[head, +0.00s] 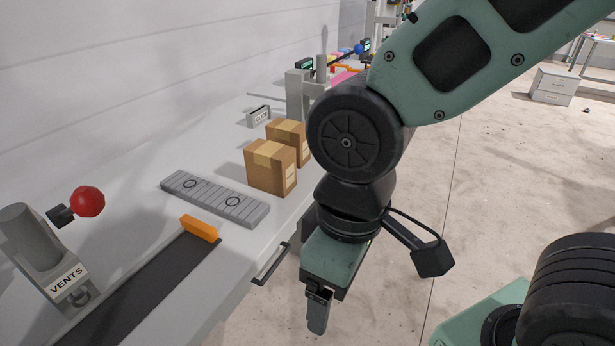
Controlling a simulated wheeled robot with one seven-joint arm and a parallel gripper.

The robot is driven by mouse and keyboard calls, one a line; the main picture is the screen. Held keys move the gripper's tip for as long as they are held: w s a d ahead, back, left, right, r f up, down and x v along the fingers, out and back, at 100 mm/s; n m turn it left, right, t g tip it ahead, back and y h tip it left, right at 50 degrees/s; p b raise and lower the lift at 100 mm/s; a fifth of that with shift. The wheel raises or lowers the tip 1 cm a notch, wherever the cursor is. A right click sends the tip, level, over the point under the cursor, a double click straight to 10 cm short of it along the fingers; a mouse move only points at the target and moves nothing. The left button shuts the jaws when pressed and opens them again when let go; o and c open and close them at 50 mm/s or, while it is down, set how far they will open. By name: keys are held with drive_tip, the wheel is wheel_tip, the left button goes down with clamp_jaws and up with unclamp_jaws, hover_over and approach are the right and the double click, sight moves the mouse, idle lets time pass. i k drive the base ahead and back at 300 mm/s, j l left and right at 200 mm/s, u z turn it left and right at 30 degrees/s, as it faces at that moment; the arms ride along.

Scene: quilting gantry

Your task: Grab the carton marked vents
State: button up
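Two brown cartons stand side by side on the grey bench: a nearer carton (269,168) and a farther carton (290,139), partly behind it. Each has a pale label on its right side, but I cannot read the print, so I cannot tell which is marked vents. The word VENTS is readable on a plate at the foot of a grey lever post (64,283) at the lower left. My gripper (317,322) points down beside the bench, over the floor, right of and in front of the cartons. It touches neither carton. Its fingers overlap in view.
A red knob (87,201) sticks out from the lever post. A ribbed grey strip (213,198), an orange block (199,229) and a dark strip (140,292) lie on the bench (135,215). A bar handle (271,265) juts from its front edge. The floor (480,200) is open at right.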

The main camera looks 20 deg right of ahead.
sight(290, 133)
drive_tip(key=i+l+z, duration=0.2)
drive_tip(key=i+z, duration=0.6)
drive_tip(key=z, duration=0.15)
